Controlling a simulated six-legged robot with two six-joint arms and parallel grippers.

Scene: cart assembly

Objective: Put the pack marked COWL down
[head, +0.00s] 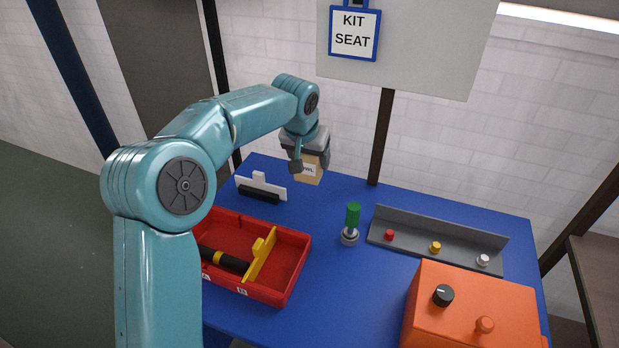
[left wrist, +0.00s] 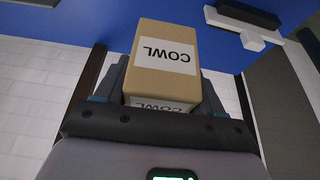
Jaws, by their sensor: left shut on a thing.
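The pack marked COWL (head: 308,174) is a tan box with a white label. My left gripper (head: 310,160) is shut on it, over the back part of the blue table (head: 345,200). The pack fills the middle of the left wrist view (left wrist: 165,65), between the two fingers, with its label upside down there. In the head view the gripper hides part of the pack. I cannot tell for sure how high it is above the table. My right gripper is not in view.
A white and black holder (head: 262,186) stands left of the pack. A red tray (head: 285,283) holds a black and yellow tool. A green-topped post (head: 352,222), a grey rack with several knobs (head: 440,233) and an orange box (head: 470,310) stand to the right. A KIT SEAT sign (head: 353,33) hangs behind.

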